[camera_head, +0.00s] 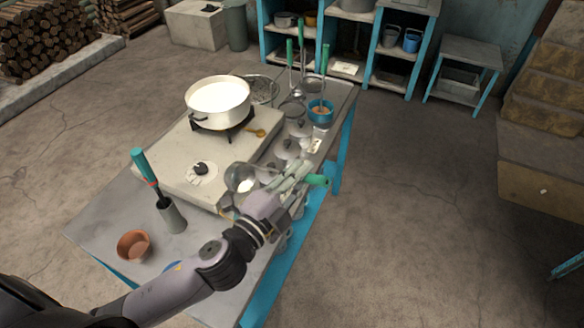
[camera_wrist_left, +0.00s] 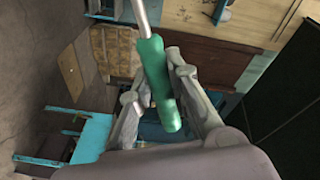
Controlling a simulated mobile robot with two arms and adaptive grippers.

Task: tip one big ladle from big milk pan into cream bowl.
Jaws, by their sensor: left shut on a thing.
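My left gripper (camera_head: 296,180) is shut on the green handle (camera_head: 317,180) of a ladle, above the right side of the table. The green handle (camera_wrist_left: 158,90) also lies between the fingers in the left wrist view, with a metal shaft running up from it. A round metallic bowl (camera_head: 238,177), apparently the ladle's, shows left of the gripper with something white at it; whether that is milk inside I cannot tell. The big white milk pan (camera_head: 207,110) stands on the burner, filled with white milk (camera_head: 218,96). I cannot tell which vessel is the cream bowl. My right gripper is out of view.
A brown bowl (camera_head: 134,250) and a grey cylinder (camera_head: 173,220) holding a green-handled tool stand at the table's near left. A blue pot (camera_head: 320,117), lids and upright green-handled utensils crowd the far right side. Blue shelves (camera_head: 370,60) stand behind.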

